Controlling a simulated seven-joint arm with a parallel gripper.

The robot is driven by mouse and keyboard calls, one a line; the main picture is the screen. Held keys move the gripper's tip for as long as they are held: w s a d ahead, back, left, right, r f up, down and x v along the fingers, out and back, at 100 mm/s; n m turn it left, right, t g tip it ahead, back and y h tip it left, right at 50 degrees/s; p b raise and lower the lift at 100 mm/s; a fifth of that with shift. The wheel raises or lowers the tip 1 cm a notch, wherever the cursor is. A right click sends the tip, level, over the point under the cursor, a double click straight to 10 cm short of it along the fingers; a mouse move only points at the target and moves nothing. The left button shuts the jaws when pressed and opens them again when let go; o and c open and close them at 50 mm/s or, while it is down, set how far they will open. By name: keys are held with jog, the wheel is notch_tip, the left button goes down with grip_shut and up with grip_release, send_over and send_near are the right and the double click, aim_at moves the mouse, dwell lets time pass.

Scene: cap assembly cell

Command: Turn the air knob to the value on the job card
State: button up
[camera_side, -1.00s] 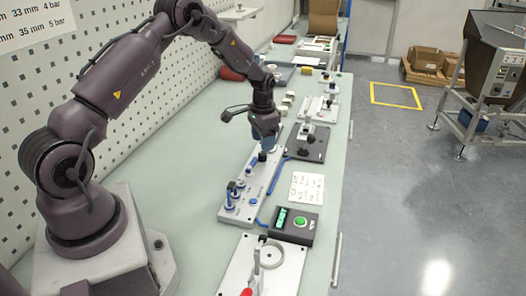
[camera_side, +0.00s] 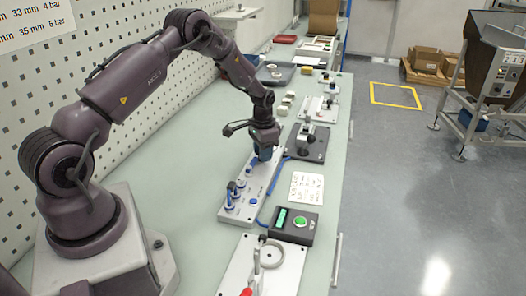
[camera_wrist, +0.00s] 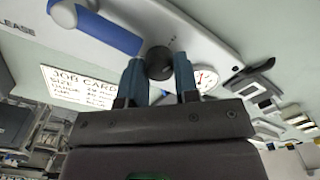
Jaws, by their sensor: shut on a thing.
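The air knob (camera_wrist: 159,63) is a round black knob on the light grey panel (camera_side: 236,211). In the wrist view it sits between the two blue fingertips of my gripper (camera_wrist: 160,70), which are shut on it. In the side view my gripper (camera_side: 265,152) points down at the far part of the panel and hides the knob. A round white gauge (camera_wrist: 205,78) shows just beside the right finger, partly covered; I cannot read its value. The job card (camera_side: 306,187) lies right of the panel; it also shows in the wrist view (camera_wrist: 75,87), with its values too small to read.
Blue-handled parts (camera_side: 232,188) stand on the near part of the panel. A black box with a green button (camera_side: 299,222) and a grey plate with a ring (camera_side: 271,254) are nearer. A dark fixture (camera_side: 308,143) stands to the right. The bench at left is clear.

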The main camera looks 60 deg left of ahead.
jog(key=n, duration=0.3)
jog(key=o, duration=0.9)
jog(key=shift+o, duration=0.2)
jog(key=shift+r, duration=0.1)
notch_tip(320, 180, up, 13)
